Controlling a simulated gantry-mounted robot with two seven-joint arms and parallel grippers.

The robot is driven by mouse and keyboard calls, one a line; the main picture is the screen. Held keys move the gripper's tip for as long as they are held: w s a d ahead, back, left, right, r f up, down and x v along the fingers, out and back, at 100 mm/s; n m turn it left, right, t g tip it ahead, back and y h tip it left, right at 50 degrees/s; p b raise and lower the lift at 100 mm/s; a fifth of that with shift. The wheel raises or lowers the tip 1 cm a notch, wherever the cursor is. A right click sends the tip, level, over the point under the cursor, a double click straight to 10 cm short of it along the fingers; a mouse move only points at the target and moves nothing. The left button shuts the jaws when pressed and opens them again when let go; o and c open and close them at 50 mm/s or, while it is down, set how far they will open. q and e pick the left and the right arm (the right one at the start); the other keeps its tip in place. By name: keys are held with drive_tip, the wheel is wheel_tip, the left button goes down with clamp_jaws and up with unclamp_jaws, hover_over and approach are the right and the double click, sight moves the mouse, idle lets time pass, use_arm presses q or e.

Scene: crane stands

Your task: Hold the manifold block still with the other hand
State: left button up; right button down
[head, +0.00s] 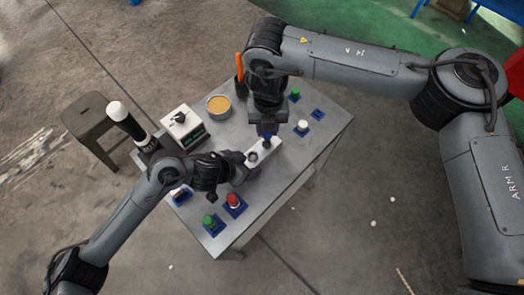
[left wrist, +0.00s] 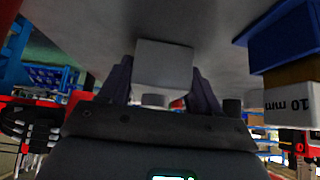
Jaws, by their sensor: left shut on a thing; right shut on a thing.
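The pale grey manifold block (head: 270,151) lies on the metal table with dark round openings on top. My left gripper (head: 245,172) is shut on its lower-left end. In the left wrist view the block (left wrist: 163,66) shows as a grey face between the two fingers of my left gripper (left wrist: 162,88). My right gripper (head: 267,131) is above the block's upper end, pointing down, shut on a small part that is mostly hidden. I cannot tell whether that part touches the block.
Blue stands with green, white and red-topped pieces sit around the table, including a red one (head: 234,201) and a white one (head: 302,127). A bowl (head: 219,105) and a white instrument box (head: 182,124) stand at the back left.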

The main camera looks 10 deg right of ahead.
use_arm(q)
drive_tip(key=o, duration=1.3)
drive_tip(key=shift+r, duration=0.1)
